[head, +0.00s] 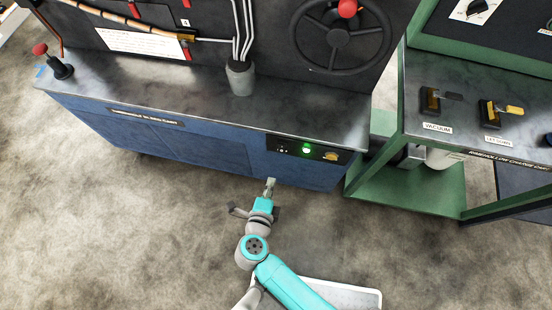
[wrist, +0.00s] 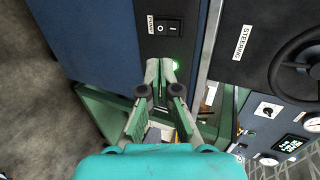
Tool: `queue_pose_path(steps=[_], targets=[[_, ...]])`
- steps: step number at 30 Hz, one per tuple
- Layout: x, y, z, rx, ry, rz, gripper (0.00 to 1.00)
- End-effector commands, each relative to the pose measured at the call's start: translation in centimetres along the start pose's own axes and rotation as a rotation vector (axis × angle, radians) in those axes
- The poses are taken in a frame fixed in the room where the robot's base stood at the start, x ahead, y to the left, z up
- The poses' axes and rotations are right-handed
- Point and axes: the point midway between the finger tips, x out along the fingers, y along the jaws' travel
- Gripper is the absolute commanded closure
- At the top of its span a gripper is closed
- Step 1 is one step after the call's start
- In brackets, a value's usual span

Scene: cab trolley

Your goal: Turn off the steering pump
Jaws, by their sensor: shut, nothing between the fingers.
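A black rocker switch (wrist: 168,27) marked O and I, with a PUMP label (wrist: 151,25), sits on a dark panel in the wrist view. A green lamp (wrist: 176,65) glows beside it, partly behind my fingertips. In the head view the panel (head: 318,153) is on the front of the blue cabinet, with the lit green lamp (head: 306,149). My gripper (head: 270,182) is in front of and below this panel. In the wrist view its fingers (wrist: 159,63) are together and empty, apart from the switch in the picture. I cannot tell how far they are from the panel.
The blue cabinet (head: 190,146) has a dark worktop and a steering wheel (head: 340,35) above it. A green trolley (head: 405,190) with levers stands close on the right. Open floor (head: 130,225) lies at the left.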

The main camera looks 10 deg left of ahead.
Motion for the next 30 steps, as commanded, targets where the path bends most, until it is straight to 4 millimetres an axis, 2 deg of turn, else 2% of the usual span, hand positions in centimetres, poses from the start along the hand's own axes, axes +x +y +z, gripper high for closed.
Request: queue_pose_path(steps=[5, 21, 25, 30], targets=[[1.9, 0.0, -0.1, 0.001, 0.004, 0.000, 1.00], [11.4, -0.1, -0.1, 0.001, 0.004, -0.001, 1.00], [12.8, -0.1, -0.1, 0.001, 0.003, -0.001, 1.00], [13.7, -0.1, 0.0, 0.001, 0.000, -0.001, 1.00]])
